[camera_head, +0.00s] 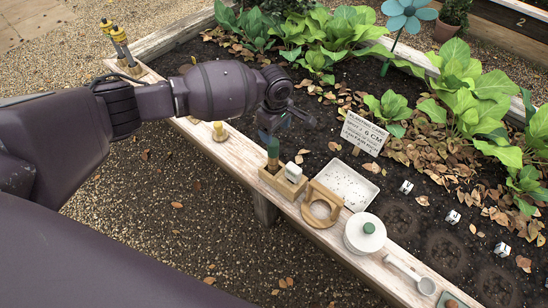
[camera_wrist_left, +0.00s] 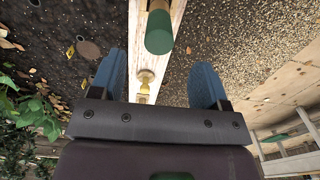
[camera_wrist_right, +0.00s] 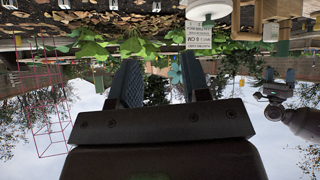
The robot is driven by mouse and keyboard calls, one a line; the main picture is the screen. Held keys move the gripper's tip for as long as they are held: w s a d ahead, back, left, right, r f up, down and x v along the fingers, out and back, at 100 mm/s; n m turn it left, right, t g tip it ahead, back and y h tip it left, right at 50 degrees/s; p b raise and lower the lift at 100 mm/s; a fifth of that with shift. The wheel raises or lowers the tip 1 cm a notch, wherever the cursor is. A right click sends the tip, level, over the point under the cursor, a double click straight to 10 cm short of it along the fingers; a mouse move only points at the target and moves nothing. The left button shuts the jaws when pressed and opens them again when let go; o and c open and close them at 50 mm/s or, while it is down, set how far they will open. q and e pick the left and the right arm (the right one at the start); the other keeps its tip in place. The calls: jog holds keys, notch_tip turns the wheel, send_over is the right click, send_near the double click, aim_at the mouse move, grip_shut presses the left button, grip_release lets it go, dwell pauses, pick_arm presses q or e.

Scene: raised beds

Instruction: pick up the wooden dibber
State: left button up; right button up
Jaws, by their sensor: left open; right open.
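The wooden dibber, as far as I can tell, is the upright peg with a dark green top (camera_head: 273,148) in a small wooden holder (camera_head: 284,183) on the bed's plank edge. In the left wrist view its green end (camera_wrist_left: 158,40) shows ahead of the jaws, roughly centred between them. My left gripper (camera_head: 286,124) is open and empty, just above and beside the green top, apart from it. My right gripper (camera_wrist_right: 160,70) is open and empty, seen only in its own wrist view. The dibber's lower part is hidden in the holder.
A sign (camera_head: 364,133) and a white tray (camera_head: 332,179) are behind.

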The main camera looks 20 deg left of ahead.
aim_at(273, 147)
pick_arm(q)
notch_tip(273, 147, down, 4)
jog(key=shift+r+b, duration=0.25)
jog(key=shift+b, duration=0.15)
jog(key=shift+a+f, duration=0.1)
jog(key=shift+f, duration=0.3)
jog(key=shift+f+b, duration=0.15)
jog(key=shift+b, duration=0.15)
jog(key=shift+a+f+b, duration=0.25)
jog(key=shift+f+b, duration=0.35)
jog(key=shift+f, duration=0.65)
notch_tip(273, 147, down, 2)
jog(key=shift+w+f+b, duration=0.1)
jog(key=shift+b, duration=0.4)
jog(key=shift+r, duration=0.25)
jog(key=c, duration=1.1)
pick_arm(e)
jog(key=shift+w+a+f+n, duration=0.35)
jog(key=shift+w+f+n, duration=0.2)
jog(key=shift+w, duration=0.2)
pick_arm(q)
jog(key=shift+c, duration=0.2)
